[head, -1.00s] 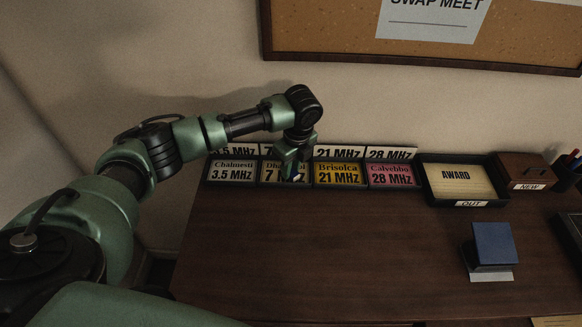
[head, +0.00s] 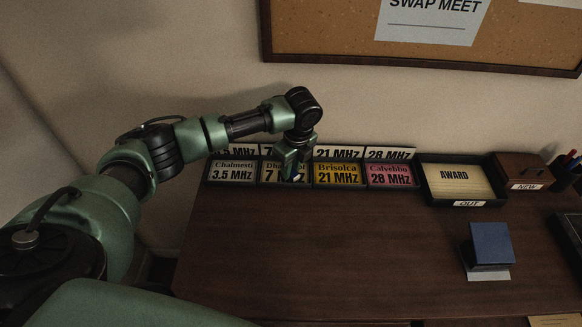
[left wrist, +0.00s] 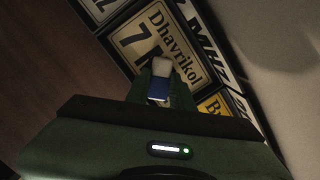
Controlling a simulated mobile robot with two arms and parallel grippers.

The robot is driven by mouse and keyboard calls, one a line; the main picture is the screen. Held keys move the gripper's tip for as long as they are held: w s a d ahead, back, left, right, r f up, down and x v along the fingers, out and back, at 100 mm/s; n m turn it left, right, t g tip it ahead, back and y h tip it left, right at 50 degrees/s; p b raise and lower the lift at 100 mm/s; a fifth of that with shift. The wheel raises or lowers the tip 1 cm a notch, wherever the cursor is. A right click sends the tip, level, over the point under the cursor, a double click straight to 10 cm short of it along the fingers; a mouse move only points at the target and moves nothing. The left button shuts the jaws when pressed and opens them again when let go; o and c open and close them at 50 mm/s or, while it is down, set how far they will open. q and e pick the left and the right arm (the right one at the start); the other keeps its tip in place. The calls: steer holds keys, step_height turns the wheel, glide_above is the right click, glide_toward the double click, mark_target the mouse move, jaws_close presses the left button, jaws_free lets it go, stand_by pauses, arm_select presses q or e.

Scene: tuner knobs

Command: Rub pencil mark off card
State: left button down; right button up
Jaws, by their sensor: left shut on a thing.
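My left gripper (head: 292,170) is over the second card from the left in the front row of frames. It is shut on an eraser with a blue sleeve (left wrist: 159,90) and a whitish end (left wrist: 161,66). The eraser's end is at the Dhavrikol 7 MHz card (left wrist: 155,35), which is cream with dark letters; I cannot tell if they touch. The gripper hides part of this card in the head view. No pencil mark can be made out. My right gripper is not in view.
The Chalmesti card (head: 233,172) is left of it; the yellow Brisolca card (head: 338,174) and pink Calvebbo card (head: 390,175) are right. An AWARD tray (head: 461,204), a NEW box (head: 522,172) and a blue block (head: 492,244) stand further right. The desk front is clear.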

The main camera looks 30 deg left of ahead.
arm_select(q)
steer(key=shift+f, duration=0.5)
stand_by(0.7)
